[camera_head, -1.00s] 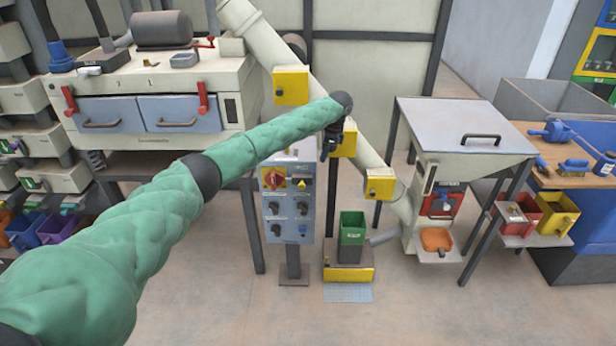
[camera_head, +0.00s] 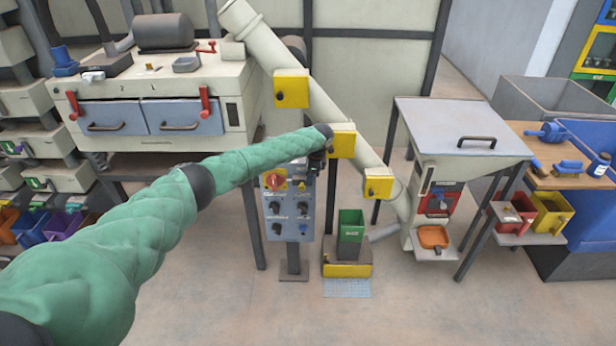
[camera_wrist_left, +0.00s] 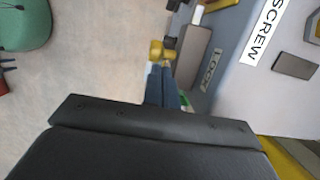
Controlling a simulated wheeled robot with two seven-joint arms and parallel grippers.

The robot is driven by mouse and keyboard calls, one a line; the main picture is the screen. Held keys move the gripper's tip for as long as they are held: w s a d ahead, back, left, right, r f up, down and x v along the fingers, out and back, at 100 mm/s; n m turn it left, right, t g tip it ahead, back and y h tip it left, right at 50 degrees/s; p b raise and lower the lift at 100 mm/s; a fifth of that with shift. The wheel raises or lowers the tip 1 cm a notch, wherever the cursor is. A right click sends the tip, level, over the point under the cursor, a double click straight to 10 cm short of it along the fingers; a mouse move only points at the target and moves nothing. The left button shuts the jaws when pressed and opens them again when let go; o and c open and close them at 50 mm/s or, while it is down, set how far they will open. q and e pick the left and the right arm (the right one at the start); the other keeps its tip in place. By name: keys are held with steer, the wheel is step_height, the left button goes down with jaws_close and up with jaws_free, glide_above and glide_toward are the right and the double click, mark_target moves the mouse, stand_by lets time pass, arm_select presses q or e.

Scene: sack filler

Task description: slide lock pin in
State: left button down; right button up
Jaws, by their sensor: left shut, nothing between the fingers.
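The grey control panel (camera_head: 290,212) stands on a post below the sloping tube, with a red switch and several dark knobs. In the left wrist view its face (camera_wrist_left: 240,85) carries the labels "SCREW" and "LOCK". A small yellow knob (camera_wrist_left: 160,50) sits by a grey block (camera_wrist_left: 194,52) near the "LOCK" label; it may be the lock pin, but I cannot be sure. My left gripper (camera_wrist_left: 163,84) is shut and empty, its tips close to the yellow knob; I cannot tell if they touch. In the head view the gripper is mostly hidden at the arm's end, by the panel's top right. My right gripper is out of view.
The sloping cream tube (camera_head: 310,92) with yellow boxes runs just behind my left arm. A hopper table (camera_head: 462,128) stands further right. The floor in front is clear.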

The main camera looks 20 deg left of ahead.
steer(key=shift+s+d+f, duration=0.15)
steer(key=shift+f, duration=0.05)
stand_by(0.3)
